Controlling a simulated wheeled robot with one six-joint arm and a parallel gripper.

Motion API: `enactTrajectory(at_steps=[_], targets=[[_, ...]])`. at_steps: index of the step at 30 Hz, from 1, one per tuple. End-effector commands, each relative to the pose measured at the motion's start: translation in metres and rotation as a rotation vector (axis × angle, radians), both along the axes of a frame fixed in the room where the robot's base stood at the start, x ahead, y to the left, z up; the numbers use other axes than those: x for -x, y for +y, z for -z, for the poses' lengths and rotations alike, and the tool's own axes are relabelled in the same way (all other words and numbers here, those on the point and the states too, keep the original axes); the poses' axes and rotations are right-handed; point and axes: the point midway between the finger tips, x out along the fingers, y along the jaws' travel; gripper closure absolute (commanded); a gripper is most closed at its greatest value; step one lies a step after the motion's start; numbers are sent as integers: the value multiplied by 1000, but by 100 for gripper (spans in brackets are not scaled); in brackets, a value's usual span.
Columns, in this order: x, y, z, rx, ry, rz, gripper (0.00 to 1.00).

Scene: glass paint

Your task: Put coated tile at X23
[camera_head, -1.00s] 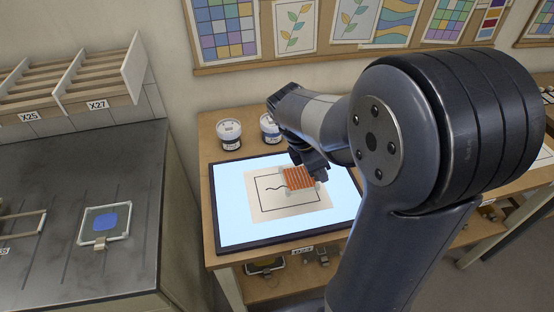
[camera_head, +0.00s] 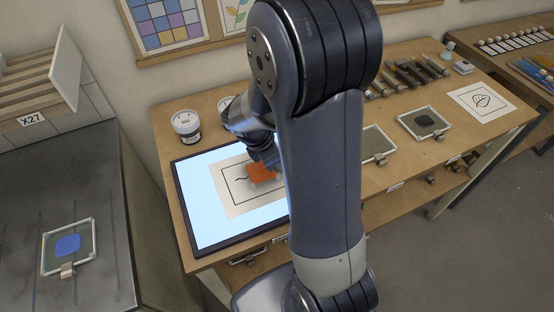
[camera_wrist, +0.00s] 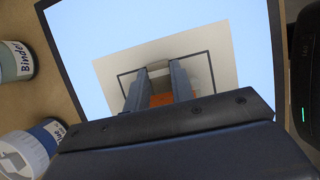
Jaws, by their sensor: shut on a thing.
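A framed glass tile with a blue patch (camera_head: 68,245) lies on the dark bench at left in the head view, a small metal clip at its front edge. My gripper (camera_head: 264,158) is over the lit panel (camera_head: 205,212), partly hidden by my arm. It is shut on an orange piece (camera_head: 260,173), above the line drawing. In the wrist view my gripper (camera_wrist: 160,82) shows two dark fingers, with the orange piece (camera_wrist: 160,100) between them and a pale grey part beyond. Whether the piece touches the sheet is unclear. No X23 label shows.
A slotted wooden rack labelled X27 (camera_head: 31,119) stands at upper left. A Binder jar (camera_wrist: 14,60) and a blue-labelled jar (camera_wrist: 35,145) stand beside the panel. Framed tiles (camera_head: 425,123) and several tools (camera_head: 415,72) lie on the wooden table at right.

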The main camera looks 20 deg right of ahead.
Motion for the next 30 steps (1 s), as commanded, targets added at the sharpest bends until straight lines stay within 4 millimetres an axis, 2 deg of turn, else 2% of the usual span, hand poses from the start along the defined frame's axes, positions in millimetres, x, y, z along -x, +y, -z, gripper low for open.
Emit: enactTrajectory(at_steps=[11, 12, 19, 26, 30], targets=[[0, 0, 6, 0, -1, -1, 100], [0, 0, 5, 0, -1, -1, 75], [0, 0, 5, 0, -1, 0, 56], [0, 0, 4, 0, -1, 0, 55], [-1, 3, -4, 0, -5, -1, 55]])
